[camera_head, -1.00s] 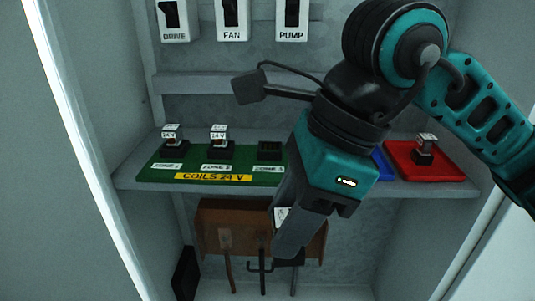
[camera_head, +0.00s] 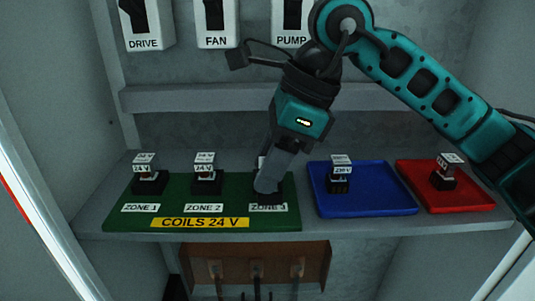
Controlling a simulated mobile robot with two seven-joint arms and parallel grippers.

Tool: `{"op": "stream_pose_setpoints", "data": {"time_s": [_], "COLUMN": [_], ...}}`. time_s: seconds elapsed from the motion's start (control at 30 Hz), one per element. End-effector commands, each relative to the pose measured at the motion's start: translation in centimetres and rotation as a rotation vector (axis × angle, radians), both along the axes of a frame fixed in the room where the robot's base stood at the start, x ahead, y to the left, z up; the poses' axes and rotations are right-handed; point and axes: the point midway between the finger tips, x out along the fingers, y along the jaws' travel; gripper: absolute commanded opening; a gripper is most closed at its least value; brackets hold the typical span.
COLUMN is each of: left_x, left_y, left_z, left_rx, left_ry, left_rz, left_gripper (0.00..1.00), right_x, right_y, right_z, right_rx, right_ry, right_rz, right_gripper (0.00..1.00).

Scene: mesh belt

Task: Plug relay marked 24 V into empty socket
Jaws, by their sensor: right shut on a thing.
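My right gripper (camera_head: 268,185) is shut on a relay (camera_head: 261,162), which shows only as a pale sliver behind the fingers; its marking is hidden. The gripper is over the ZONE 3 socket (camera_head: 285,196) on the green board (camera_head: 285,221), and its fingers hide most of that socket. I cannot tell whether the relay is seated in it or just above. The ZONE 1 relay (camera_head: 144,167) and ZONE 2 relay (camera_head: 205,166), with 24 V style labels, stand upright in their sockets. My left gripper is not in view.
To the right, a blue tray (camera_head: 384,203) holds a relay (camera_head: 340,169) on a black base, and a red tray (camera_head: 473,198) holds another relay (camera_head: 452,164). DRIVE, FAN and PUMP switches hang above. A brown rack (camera_head: 318,262) with hanging tools is below the shelf.

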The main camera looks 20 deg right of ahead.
Motion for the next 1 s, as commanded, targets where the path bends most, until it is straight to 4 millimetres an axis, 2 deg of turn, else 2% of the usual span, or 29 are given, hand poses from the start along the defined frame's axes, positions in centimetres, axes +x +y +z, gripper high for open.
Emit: {"op": "stream_pose_setpoints", "data": {"time_s": [0.1, 0.3, 0.57, 0.6, 0.73, 1.0], "left_x": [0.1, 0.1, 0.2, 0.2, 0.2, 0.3], "left_y": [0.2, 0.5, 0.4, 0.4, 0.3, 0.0], "left_z": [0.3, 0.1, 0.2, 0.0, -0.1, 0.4], "left_rx": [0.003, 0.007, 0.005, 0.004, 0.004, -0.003], "left_ry": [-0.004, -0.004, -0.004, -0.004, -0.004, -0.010], "left_rz": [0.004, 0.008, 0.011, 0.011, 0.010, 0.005], "left_gripper": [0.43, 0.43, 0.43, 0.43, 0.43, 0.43], "right_x": [2.9, 5.8, 7.4, 7.2, 7.1, 7.2], "right_y": [-0.8, -1.6, -2.1, -2.1, -2.1, -2.0], "right_z": [0.1, 0.1, 0.1, -1.0, -3.0, -3.5], "right_rx": [0.001, 0.001, 0.001, -0.001, -0.001, 0.000], "right_ry": [0.002, -0.001, 0.000, 0.003, 0.002, -0.003], "right_rz": [-0.005, 0.000, -0.001, 0.002, 0.002, 0.001], "right_gripper": [0.06, 0.06, 0.06, 0.06, 0.06, 0.06]}}
